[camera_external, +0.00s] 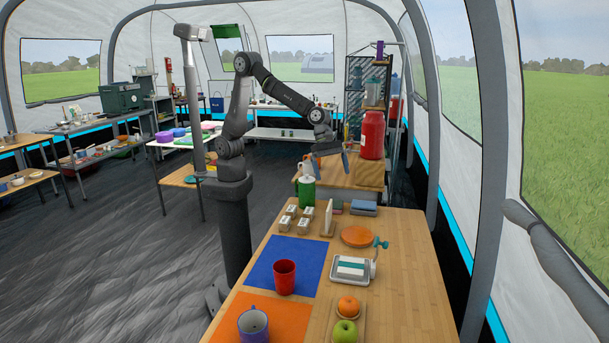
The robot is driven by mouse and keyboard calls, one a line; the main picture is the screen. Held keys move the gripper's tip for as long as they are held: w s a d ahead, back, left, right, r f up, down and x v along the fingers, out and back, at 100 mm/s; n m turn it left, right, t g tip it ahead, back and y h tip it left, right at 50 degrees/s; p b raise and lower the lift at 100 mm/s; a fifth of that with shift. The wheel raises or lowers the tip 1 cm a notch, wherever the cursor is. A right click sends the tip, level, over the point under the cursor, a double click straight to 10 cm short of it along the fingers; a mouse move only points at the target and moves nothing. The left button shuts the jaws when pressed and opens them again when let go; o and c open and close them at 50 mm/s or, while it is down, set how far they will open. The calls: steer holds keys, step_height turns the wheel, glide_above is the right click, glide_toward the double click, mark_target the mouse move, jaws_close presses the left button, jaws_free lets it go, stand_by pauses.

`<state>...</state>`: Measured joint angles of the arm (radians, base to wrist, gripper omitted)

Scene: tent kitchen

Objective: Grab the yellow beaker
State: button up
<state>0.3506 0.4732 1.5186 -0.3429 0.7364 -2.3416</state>
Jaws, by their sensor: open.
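I cannot make out a yellow beaker in this view. A red beaker (284,278) stands upright on the blue mat (262,266) on the wooden table. My gripper (330,168) is open, raised above the far end of the table, beyond both cups. It is small in the picture and I see nothing held in it. A green bottle with a white top (306,192) stands below it, slightly to its left.
Several small jars (293,211) and an upright board (327,217) stand behind the blue mat. An orange disc (356,236), a grey device with a crank (353,268), an orange (348,305) and a green apple (345,331) are to the right. The table's right side is clear.

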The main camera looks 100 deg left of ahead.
steer(key=shift+c, duration=1.1)
steer(key=shift+r, duration=0.1)
